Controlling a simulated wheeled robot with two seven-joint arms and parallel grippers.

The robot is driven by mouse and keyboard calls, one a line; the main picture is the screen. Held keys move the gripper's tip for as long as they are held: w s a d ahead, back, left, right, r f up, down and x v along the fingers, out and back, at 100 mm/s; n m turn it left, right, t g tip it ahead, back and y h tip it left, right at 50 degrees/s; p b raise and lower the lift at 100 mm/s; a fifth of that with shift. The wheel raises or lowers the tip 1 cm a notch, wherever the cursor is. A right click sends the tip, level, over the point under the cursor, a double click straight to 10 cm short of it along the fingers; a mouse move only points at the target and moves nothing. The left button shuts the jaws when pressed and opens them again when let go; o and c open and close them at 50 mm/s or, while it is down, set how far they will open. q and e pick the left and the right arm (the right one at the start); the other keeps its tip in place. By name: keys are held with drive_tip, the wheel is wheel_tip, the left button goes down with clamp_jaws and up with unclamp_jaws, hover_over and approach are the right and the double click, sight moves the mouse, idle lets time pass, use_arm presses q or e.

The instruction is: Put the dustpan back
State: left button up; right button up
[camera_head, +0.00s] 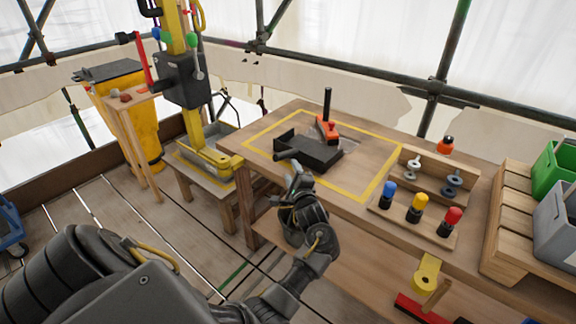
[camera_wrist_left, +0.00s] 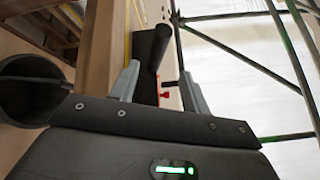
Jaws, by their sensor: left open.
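The black dustpan (camera_head: 318,153) lies on the wooden workbench inside a yellow outline, its handle (camera_head: 286,154) toward the near left edge. My left gripper (camera_head: 296,180) is just off that edge, close to the handle. In the left wrist view the gripper (camera_wrist_left: 158,85) has its fingers apart, with the black handle (camera_wrist_left: 151,48) ahead of and between them; contact is not visible. My right gripper is not in view.
An orange tool with an upright black rod (camera_head: 327,122) stands just behind the dustpan. A wooden rack holds blue, yellow and red knobs (camera_head: 419,208) to the right. Green (camera_head: 560,160) and grey bins sit far right. A yellow machine (camera_head: 185,85) stands left.

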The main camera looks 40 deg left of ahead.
use_arm(q)
drive_tip(key=shift+s+d, duration=0.3)
drive_tip(key=shift+d, duration=0.1)
